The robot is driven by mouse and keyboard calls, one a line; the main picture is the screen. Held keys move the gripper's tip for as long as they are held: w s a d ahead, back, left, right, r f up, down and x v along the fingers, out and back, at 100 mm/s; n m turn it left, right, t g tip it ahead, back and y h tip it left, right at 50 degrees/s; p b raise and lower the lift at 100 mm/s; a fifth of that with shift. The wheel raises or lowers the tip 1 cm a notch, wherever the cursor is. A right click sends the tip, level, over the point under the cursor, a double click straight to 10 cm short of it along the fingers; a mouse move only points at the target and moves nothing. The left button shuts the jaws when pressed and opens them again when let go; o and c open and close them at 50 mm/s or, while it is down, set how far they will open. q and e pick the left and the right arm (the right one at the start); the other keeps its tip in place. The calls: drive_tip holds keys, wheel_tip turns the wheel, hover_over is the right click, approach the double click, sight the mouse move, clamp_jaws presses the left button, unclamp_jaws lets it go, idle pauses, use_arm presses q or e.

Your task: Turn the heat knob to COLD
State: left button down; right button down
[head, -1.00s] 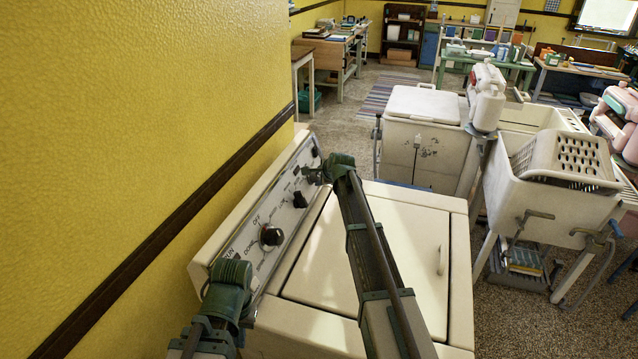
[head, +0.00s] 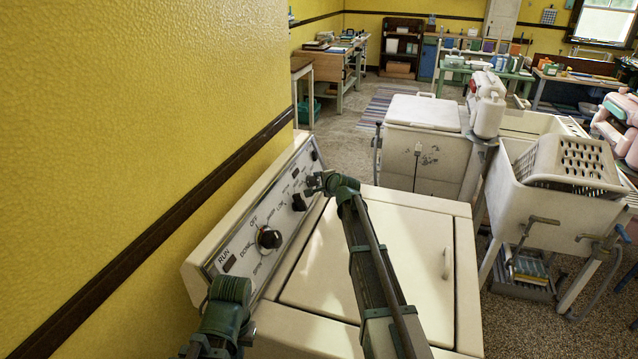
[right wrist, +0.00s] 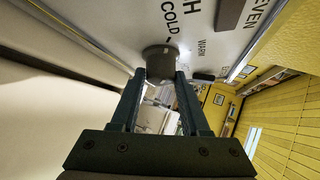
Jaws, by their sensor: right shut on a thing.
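The heat knob (right wrist: 160,62) is a grey-brown round knob on the panel, with the words COLD and WARM printed beside it in the right wrist view. My right gripper (right wrist: 157,78) is shut on it, one finger on each side. The knob's pointer is not clear to me. In the head view my right gripper (head: 314,183) is at the far part of the control panel (head: 240,232) and mostly hides the held knob. My left arm shows at the lower left, but its jaws are not in view.
A black knob (head: 299,202) sits just nearer than my right gripper. A larger dial (head: 270,238) with OFF and DONE marks is nearer still. The machine's flat lid (head: 385,260) lies beside the panel. The yellow wall (head: 130,120) is close behind it.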

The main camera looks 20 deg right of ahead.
drive_tip(key=shift+c, duration=2)
unclamp_jaws()
drive_tip(key=shift+s, duration=0.15)
drive_tip(key=p+v, duration=0.6)
drive_tip(key=v, duration=0.7)
drive_tip(key=shift+s+r, duration=0.2)
drive_tip(key=shift+r, duration=0.1)
